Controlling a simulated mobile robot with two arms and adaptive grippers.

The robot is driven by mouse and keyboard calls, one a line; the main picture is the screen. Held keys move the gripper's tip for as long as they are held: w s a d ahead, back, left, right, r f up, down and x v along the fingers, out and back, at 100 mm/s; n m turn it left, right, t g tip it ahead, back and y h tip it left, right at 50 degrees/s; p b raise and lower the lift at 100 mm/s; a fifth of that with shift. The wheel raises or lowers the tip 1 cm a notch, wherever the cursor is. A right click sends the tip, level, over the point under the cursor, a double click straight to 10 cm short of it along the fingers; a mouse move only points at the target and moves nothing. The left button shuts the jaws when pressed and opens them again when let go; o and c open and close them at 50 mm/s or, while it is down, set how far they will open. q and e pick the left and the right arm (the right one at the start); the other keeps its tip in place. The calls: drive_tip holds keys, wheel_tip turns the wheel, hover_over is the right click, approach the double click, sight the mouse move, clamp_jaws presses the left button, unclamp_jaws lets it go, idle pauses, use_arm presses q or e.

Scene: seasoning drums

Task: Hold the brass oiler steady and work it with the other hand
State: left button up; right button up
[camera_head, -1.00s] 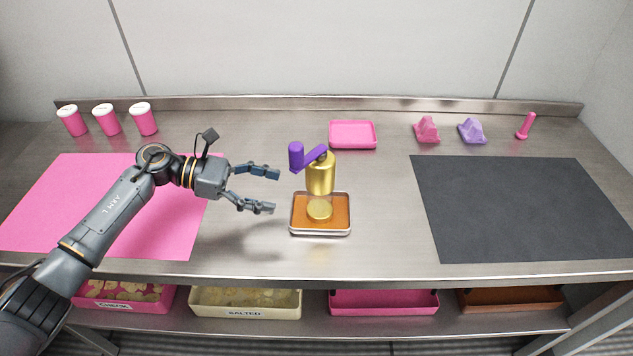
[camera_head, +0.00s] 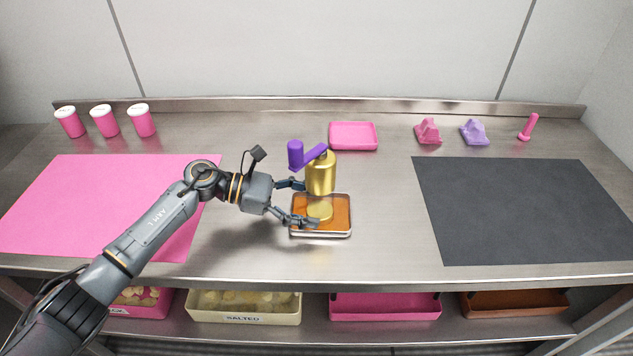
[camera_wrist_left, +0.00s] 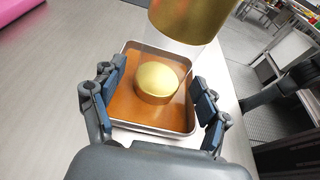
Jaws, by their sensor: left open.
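The brass oiler (camera_head: 320,176) stands upright over an orange-filled tray (camera_head: 340,219), with a purple crank handle (camera_head: 296,154) on top pointing left. Its round brass base (camera_head: 319,210) sits in the tray, and shows in the left wrist view (camera_wrist_left: 157,82) below the brass body (camera_wrist_left: 190,18). My left gripper (camera_head: 304,202) is open at the oiler's left side. In the left wrist view its fingers (camera_wrist_left: 160,92) spread to either side of the tray and base. I cannot tell whether a finger touches the oiler. My right gripper is not in view.
A pink mat (camera_head: 95,200) lies left and a dark mat (camera_head: 520,210) right. Behind stand white-lidded pink cups (camera_head: 105,123), a pink tray (camera_head: 353,136), pink (camera_head: 427,132) and purple (camera_head: 474,133) lumps and a pink peg (camera_head: 528,127).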

use_arm(q)
drive_tip(key=shift+d+f, duration=0.15)
drive_tip(key=shift+d, duration=0.45)
drive_tip(key=shift+c, duration=0.3)
drive_tip(key=c, duration=1)
